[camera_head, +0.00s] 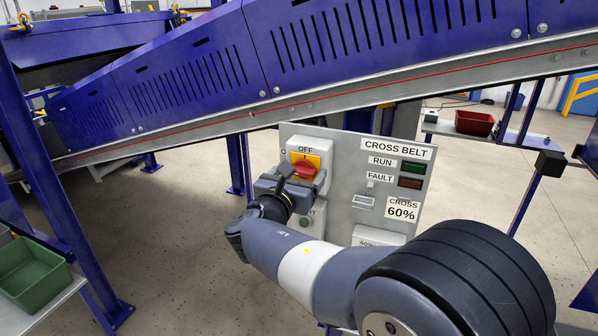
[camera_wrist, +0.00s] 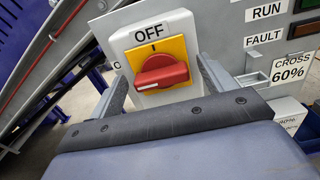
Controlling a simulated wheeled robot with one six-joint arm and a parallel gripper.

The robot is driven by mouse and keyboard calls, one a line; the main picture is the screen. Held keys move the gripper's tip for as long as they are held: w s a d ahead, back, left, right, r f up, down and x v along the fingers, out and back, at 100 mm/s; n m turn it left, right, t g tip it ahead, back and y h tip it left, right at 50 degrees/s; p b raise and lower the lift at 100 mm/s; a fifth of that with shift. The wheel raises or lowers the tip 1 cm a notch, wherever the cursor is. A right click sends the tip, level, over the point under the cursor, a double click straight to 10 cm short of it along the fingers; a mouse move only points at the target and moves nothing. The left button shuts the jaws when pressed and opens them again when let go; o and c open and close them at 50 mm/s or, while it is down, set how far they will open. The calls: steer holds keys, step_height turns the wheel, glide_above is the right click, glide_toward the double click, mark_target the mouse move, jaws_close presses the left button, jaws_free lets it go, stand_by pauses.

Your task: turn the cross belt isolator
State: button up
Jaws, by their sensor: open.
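The cross belt isolator is a red rotary handle (camera_wrist: 162,72) on a yellow plate (camera_wrist: 178,47), set on a pale box. In the wrist view the handle lies roughly level, its white mark at the left end. "OFF" is printed above the plate; a label left of the box shows only an "O". My gripper (camera_wrist: 163,78) is open, with one finger on each side of the box and handle. Contact with the handle cannot be made out. In the head view the handle (camera_head: 305,168) shows just beyond my gripper (camera_head: 286,174), which hides its lower left.
The grey panel (camera_head: 341,143) carries "CROSS BELT", a green RUN lamp (camera_head: 414,167), a brown FAULT lamp (camera_head: 410,183) and a 60% label. A blue conveyor frame (camera_head: 190,80) slopes above it. A green bin (camera_head: 35,275) stands left, a red bin (camera_head: 475,122) right.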

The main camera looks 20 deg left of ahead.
steer(key=c, duration=1)
